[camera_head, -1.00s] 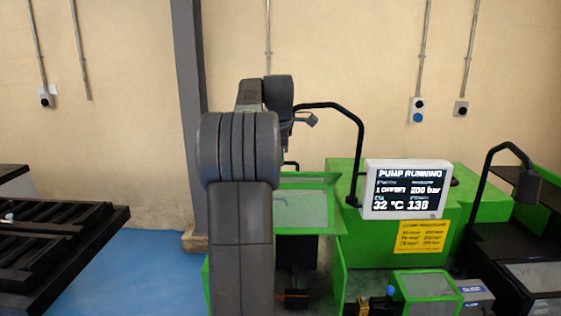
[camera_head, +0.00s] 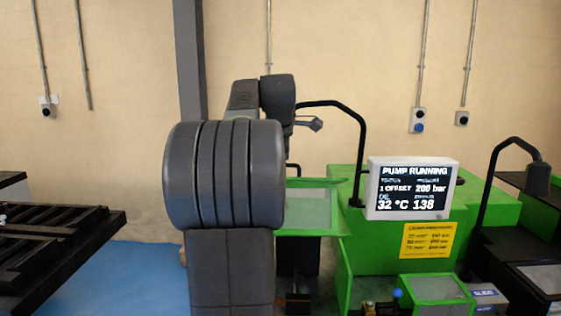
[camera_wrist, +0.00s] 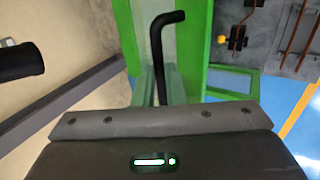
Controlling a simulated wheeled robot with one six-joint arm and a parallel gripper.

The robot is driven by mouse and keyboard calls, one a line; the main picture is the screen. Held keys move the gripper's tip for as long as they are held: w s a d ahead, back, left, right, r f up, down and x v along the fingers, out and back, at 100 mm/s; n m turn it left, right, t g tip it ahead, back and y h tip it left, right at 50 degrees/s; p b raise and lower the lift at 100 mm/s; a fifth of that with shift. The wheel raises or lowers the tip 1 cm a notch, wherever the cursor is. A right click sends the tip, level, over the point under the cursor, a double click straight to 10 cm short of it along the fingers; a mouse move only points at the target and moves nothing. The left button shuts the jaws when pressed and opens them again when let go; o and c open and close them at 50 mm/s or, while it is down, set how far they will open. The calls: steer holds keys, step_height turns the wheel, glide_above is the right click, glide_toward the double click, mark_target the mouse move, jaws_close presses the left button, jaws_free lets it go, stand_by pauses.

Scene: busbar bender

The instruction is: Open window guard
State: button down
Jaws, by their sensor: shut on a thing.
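The window guard (camera_head: 312,207) is a green frame with a pale see-through panel, left of the display in the head view. My arm covers its left part. In the wrist view a green frame with a clear strip (camera_wrist: 122,22) runs up the middle. A black bent bar handle (camera_wrist: 165,50) stands along it, and its lower end runs down toward my gripper (camera_wrist: 158,100). My gripper is shut on the handle. Its fingertips are mostly hidden behind the grey gripper body. In the head view my forearm hides the grip.
A display (camera_head: 412,188) reading "PUMP RUNNING" stands right of the guard. A black lamp arm (camera_head: 352,125) arches above the guard. A second lamp (camera_head: 537,180) stands at the far right. A black slatted rack (camera_head: 50,250) is at left, with blue floor (camera_head: 130,280) beside it.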

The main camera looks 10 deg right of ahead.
steer(key=c, duration=1.5)
jaws_free()
steer(key=v, duration=1.4)
steer(key=shift+p, duration=0.3)
steer(key=shift+f, duration=0.15)
steer(key=x, duration=1.4)
steer(key=shift+b, duration=0.3)
steer(key=shift+w, duration=0.1)
steer(key=shift+r, duration=0.2)
